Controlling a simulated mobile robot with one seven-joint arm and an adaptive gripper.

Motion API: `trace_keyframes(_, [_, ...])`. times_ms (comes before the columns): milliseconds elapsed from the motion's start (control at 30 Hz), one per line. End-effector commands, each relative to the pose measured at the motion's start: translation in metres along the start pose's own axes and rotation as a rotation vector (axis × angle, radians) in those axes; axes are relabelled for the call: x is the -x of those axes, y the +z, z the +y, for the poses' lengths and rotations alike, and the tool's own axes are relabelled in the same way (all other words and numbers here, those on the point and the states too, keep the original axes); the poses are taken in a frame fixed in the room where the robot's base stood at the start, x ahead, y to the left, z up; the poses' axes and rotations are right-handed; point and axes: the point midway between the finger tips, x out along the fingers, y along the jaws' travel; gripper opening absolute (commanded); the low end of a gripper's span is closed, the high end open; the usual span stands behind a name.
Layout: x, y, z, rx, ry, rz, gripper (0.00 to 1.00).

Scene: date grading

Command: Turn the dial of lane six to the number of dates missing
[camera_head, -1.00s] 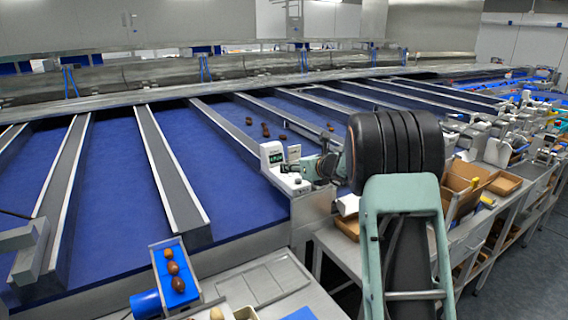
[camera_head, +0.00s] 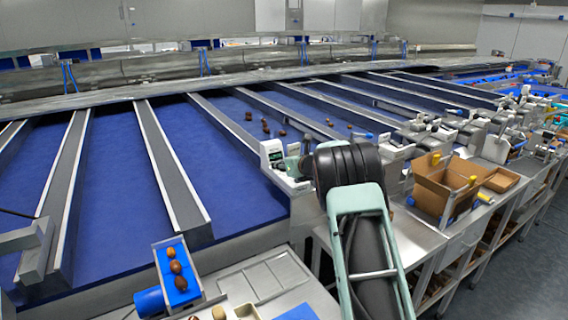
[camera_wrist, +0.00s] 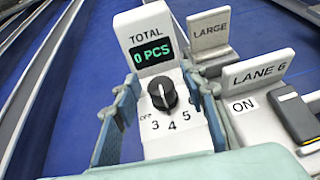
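In the wrist view a black dial knob (camera_wrist: 161,94) stands on a white unit with OFF, 3, 4, 5 and a partly hidden mark around it. Behind it the display (camera_wrist: 148,56) reads TOTAL, 0 PCS. A LANE 6 sign (camera_wrist: 258,70) with an ON switch is at the right. My gripper (camera_wrist: 163,88) is open, one blue-grey finger on each side of the knob, apparently apart from it. The head view shows the display unit (camera_head: 271,153) beside my wrist, which hides most of the dial area. Several dates (camera_head: 266,128) lie on the blue lane behind.
A LARGE sign (camera_wrist: 209,31) stands close behind the right finger. A cardboard box (camera_head: 432,190) stands on the bench to the right of my arm.

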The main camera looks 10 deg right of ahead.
Motion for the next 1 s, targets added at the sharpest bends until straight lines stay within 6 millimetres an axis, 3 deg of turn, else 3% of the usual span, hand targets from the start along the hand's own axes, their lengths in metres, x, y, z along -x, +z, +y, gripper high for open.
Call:
trace_keyframes(133, [0.0001, -0.0001, 0.0, 0.0, 0.0, 0.0, 0.38])
trace_keyframes(500, [0.0003, 0.0, -0.0001, 0.0, 0.0, 0.0, 0.0])
trace_keyframes(733, [0.0008, 0.0033, -0.0017, 0.017, 0.041, 0.0, 0.0])
trace_keyframes(1000, [0.0011, 0.0061, -0.0024, 0.084, 0.204, -0.005, 0.0])
